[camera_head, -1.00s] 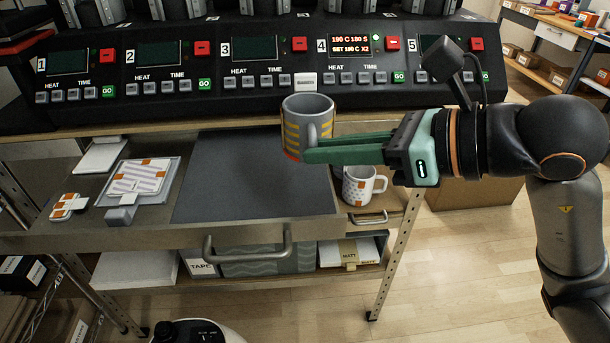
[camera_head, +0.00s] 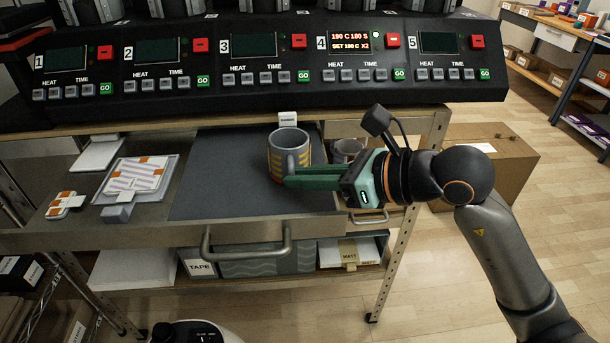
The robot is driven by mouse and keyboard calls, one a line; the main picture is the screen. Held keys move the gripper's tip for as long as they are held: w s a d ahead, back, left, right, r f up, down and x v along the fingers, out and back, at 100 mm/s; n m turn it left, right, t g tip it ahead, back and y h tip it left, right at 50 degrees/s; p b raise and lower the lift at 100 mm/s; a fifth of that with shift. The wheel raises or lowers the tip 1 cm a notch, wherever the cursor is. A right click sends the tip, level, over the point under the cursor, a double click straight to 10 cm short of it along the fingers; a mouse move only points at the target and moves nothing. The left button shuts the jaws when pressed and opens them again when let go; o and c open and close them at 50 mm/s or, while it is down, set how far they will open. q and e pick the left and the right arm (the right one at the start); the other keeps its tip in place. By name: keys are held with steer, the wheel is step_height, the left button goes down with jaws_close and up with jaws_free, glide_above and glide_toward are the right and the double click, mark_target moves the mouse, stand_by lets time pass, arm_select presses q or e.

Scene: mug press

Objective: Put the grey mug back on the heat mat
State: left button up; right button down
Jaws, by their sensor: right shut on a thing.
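The grey mug (camera_head: 284,155) with yellow stripes is upright over the right part of the dark heat mat (camera_head: 222,178). I cannot tell whether its base touches the mat. My right gripper (camera_head: 291,180) is shut on the mug from the right, with its green fingers low at the handle side and hiding part of it. My left gripper is not in view.
Another mug (camera_head: 347,148) stands just right of the mat, partly hidden by my right gripper. A tray with a patterned sheet (camera_head: 138,175) and small patterned pieces (camera_head: 64,205) lie at the left. The press panel (camera_head: 270,55) rises behind. The mat's left part is clear.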

steer(key=shift+f, duration=0.15)
steer(key=c, duration=0.9)
jaws_free()
